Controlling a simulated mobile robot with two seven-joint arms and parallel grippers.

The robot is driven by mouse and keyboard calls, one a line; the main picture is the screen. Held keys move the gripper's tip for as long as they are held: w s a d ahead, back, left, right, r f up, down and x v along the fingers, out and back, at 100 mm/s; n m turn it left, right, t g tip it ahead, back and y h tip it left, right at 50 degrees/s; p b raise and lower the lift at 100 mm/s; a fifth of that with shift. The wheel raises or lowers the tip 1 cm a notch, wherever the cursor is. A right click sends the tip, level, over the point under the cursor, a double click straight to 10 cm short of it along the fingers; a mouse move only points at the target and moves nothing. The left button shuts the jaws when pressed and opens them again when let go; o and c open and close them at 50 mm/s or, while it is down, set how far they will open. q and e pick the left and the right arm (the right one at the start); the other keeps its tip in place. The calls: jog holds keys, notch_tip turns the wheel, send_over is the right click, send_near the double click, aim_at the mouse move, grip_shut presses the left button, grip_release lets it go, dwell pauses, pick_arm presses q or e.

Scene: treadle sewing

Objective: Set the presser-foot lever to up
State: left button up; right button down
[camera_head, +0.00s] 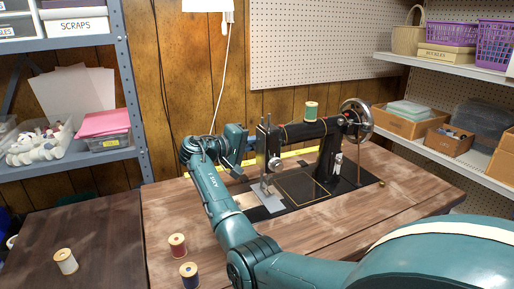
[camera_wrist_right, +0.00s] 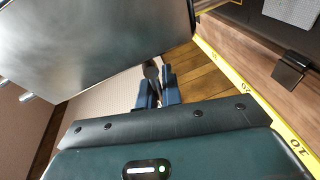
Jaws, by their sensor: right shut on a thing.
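The black sewing machine (camera_head: 328,135) stands on the wooden table, its needle end facing left. My right arm reaches up from the lower right, and its gripper (camera_head: 250,148) is at the left, rear side of the machine's head. In the right wrist view, the gripper's blue fingers (camera_wrist_right: 158,92) are shut on the dark, rounded end of the presser-foot lever (camera_wrist_right: 151,72). The machine's shiny metal end (camera_wrist_right: 95,45) fills the upper left there. The lever is hidden in the head view, and I cannot tell whether it is up or down. My left gripper is out of view.
A green spool (camera_head: 310,111) sits on top of the machine. A red spool (camera_head: 177,246), a blue spool (camera_head: 190,275) and a cream spool (camera_head: 65,262) stand at the front left. A yellow measuring tape (camera_wrist_right: 240,88) lies close by the gripper. Shelves stand on both sides.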

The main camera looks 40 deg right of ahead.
jog(key=shift+r+m, duration=0.15)
jog(key=shift+m, duration=0.25)
dwell(0.3)
jog(key=c, duration=1.8)
grip_release()
jog(key=shift+c, duration=0.2)
jog(key=w+a+r, duration=0.1)
jog(key=a+r, duration=0.1)
jog(key=a, duration=1.1)
jog(key=shift+p, duration=0.4)
